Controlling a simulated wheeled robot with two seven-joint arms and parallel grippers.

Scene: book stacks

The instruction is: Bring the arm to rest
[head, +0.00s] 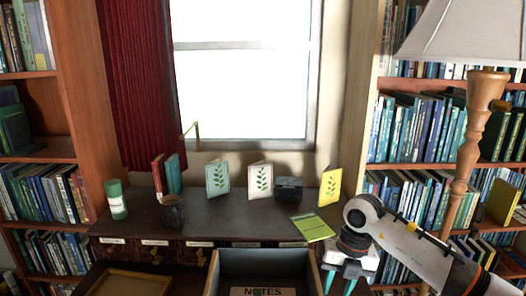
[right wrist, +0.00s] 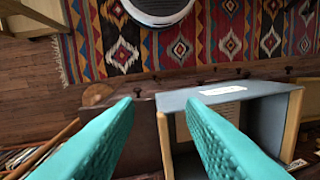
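My right arm comes in from the right in the head view. Its gripper (head: 339,283) points down at the front right of the desk, beside the open drawer (head: 262,254). In the right wrist view the teal fingers of my right gripper (right wrist: 158,103) are spread apart with nothing between them. The grey open drawer (right wrist: 275,92) lies behind and to the right of the fingers there. My left gripper is in neither view.
On the dark desk (head: 240,228) stand a green cylinder (head: 117,200), a dark cup (head: 172,212), upright leaf-pattern cards and a dark box (head: 289,190). A yellow-green booklet (head: 312,227) lies near my right arm. A lamp (head: 465,150) stands at right.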

